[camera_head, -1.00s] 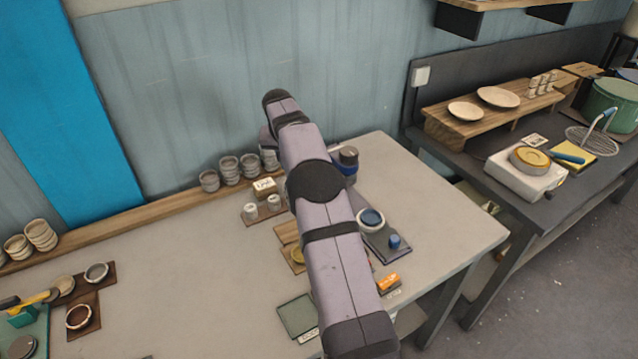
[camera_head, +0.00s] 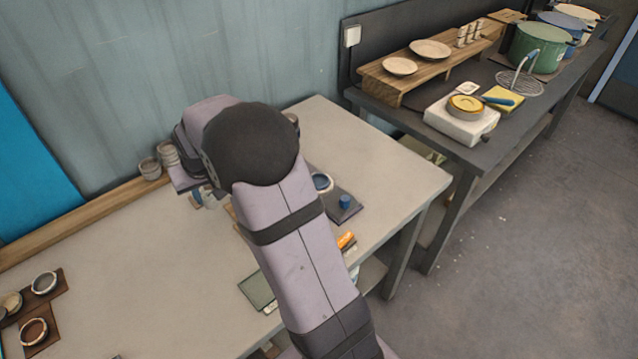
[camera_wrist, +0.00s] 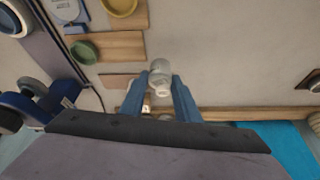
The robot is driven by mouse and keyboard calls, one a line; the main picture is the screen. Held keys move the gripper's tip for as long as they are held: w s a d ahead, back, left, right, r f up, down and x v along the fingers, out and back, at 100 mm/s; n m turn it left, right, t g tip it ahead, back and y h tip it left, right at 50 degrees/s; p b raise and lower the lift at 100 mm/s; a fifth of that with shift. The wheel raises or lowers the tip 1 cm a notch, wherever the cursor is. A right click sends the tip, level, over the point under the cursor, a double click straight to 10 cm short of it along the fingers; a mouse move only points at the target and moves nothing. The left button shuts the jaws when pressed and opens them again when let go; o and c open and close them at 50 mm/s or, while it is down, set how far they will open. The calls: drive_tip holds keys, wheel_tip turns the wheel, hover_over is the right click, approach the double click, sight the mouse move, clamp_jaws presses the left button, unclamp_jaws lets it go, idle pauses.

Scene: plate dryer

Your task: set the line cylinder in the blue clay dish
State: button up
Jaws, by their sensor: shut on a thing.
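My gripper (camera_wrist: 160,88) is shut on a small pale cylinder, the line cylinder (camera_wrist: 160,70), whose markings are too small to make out. It is held between the two blue fingers, above the table. In the head view, my arm hides most of the gripper.
A small blue cylinder (camera_head: 344,201) stands beside the blue-rimmed dish. The wrist view shows a yellow dish (camera_wrist: 121,6) and a green dish (camera_wrist: 84,52) on wooden boards. Stacked grey cups (camera_head: 150,168) stand along the wall. The table's left middle is clear.

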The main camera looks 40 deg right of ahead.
drive_tip(key=s+a+f, duration=0.1)
drive_tip(key=s+a, duration=0.1)
drive_tip(key=s, duration=0.3)
wheel_tip(320, 180, up, 7)
drive_tip(key=m+g+h, duration=0.2)
drive_tip(key=m+h, duration=0.1)
drive_tip(key=m, duration=0.5)
hover_over(319, 185)
drive_tip(key=shift+f+p, duration=1.45)
drive_tip(key=shift+f, duration=3.7)
drive_tip(key=shift+f, duration=0.3)
drive_tip(key=o, duration=1.1)
drive_tip(key=shift+r, duration=0.15)
